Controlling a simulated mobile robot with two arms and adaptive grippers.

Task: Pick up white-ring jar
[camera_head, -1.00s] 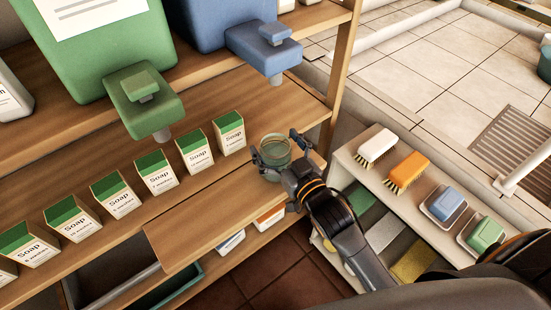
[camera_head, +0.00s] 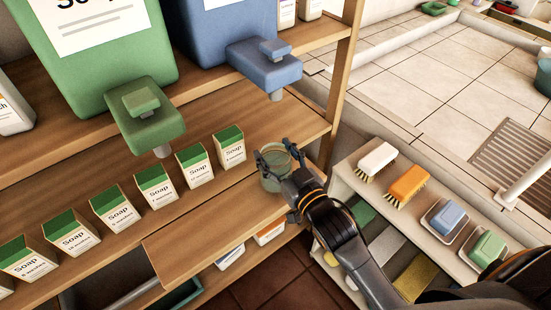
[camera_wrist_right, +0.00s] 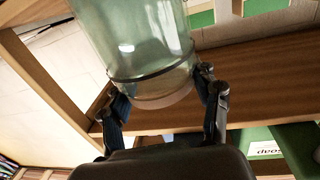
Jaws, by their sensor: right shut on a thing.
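A pale green, see-through jar (camera_head: 272,181) is near the right end of the wooden shelf (camera_head: 205,222), in the head view. My right gripper (camera_head: 277,157) is shut on it, with fingers on opposite sides. In the right wrist view the jar (camera_wrist_right: 145,45) fills the upper middle, and the fingers (camera_wrist_right: 163,97) press near the end with a dark-looking band. I cannot make out a white ring. Whether the jar touches the shelf is hard to tell. My left gripper is not in view.
A row of green-topped soap boxes (camera_head: 156,186) stands left of the jar. A blue dispenser (camera_head: 268,66) overhangs behind it, and a wooden post (camera_head: 343,80) rises to its right. A low rack (camera_head: 352,192) holds brushes and soap dishes farther right.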

